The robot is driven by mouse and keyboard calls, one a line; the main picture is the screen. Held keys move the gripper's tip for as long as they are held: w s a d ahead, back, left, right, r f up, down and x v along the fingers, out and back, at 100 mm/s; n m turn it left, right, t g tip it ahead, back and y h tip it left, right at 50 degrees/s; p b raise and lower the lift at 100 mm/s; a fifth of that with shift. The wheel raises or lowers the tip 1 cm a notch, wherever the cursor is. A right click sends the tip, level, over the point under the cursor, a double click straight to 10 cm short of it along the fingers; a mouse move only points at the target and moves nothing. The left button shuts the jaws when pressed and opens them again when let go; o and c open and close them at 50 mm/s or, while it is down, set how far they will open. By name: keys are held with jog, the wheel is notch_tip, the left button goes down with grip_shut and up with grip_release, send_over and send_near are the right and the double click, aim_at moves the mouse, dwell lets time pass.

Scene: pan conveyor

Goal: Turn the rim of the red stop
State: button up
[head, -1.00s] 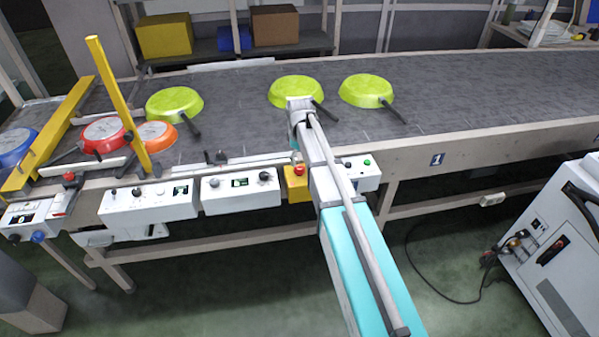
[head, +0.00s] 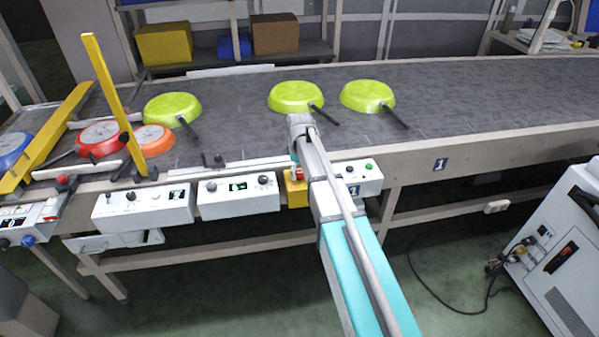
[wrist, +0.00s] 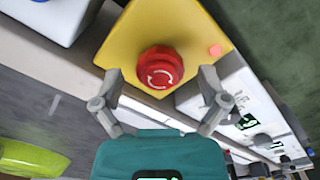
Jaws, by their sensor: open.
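The red stop (wrist: 160,68) is a round red button with white turn arrows on a yellow box (wrist: 205,25). In the wrist view it lies just beyond and between the tips of my gripper (wrist: 158,82). The two grey fingers are spread, one on each side of the button, and hold nothing. I cannot tell whether they touch its rim. In the head view the yellow box (head: 294,197) sits on the conveyor's front edge, and my arm hides most of the stop and my fingers.
White control boxes (head: 238,196) line the conveyor's front edge beside the yellow box. Lime pans (head: 297,96) lie upside down on the dark belt (head: 470,100). A yellow barrier (head: 112,100) and red and orange pans are at left. A white machine (head: 560,260) stands at right.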

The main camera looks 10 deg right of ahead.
jog(key=c, duration=1.2)
jog(key=shift+o, duration=0.2)
jog(key=shift+m, duration=0.3)
jog(key=m, duration=0.4)
jog(key=shift+m, duration=2.6)
